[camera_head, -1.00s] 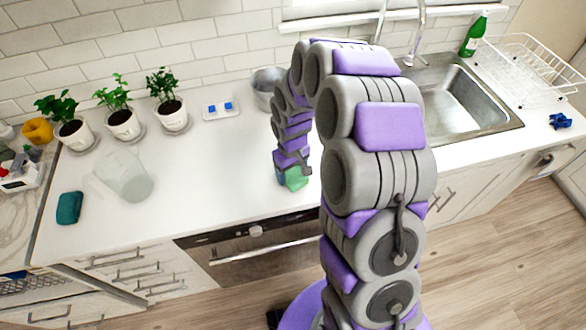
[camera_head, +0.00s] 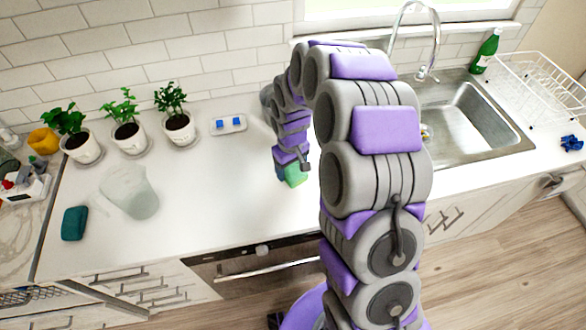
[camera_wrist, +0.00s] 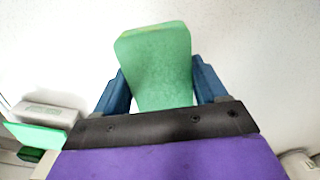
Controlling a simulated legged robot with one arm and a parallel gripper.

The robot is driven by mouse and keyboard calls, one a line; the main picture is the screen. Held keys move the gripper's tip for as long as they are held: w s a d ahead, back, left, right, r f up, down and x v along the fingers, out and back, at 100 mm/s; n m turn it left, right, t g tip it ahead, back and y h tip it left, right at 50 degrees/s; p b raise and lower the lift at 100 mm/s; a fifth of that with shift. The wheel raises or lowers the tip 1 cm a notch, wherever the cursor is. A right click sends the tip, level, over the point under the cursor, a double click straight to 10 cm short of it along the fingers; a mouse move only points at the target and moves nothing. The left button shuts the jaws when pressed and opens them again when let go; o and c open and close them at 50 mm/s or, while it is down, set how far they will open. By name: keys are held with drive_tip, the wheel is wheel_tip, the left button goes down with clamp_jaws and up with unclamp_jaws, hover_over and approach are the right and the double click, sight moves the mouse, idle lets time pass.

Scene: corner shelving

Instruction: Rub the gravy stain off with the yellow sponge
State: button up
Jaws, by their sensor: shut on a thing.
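My gripper (camera_head: 291,168) is shut on a green sponge (camera_wrist: 160,65) with a thin yellowish strip along its top edge. In the wrist view the sponge sits between two blue fingers. In the head view the sponge (camera_head: 294,176) is low over or on the white counter, left of my arm; I cannot tell whether it touches. I see no gravy stain in either view; part of the counter is hidden behind my arm and the sponge.
Several potted plants (camera_head: 131,136) and a small tray (camera_head: 229,124) line the back. The sink (camera_head: 462,120) is right of my arm. The counter's middle left is clear.

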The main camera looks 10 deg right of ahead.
drive_tip(key=shift+w+a+r+p, duration=0.1)
drive_tip(key=shift+a+r+p, duration=0.05)
drive_tip(key=shift+r, duration=0.25)
drive_tip(key=shift+a+r+p, duration=0.1)
drive_tip(key=shift+r+p, duration=0.05)
drive_tip(key=shift+r, duration=0.25)
drive_tip(key=shift+d+r+p, duration=0.3)
drive_tip(key=shift+r, duration=0.55)
drive_tip(key=shift+d+r+p, duration=0.25)
drive_tip(key=shift+r+p, duration=0.05)
drive_tip(key=shift+r, duration=0.5)
drive_tip(key=shift+a, duration=0.45)
drive_tip(key=shift+d+r, duration=0.1)
drive_tip(key=shift+d, duration=0.05)
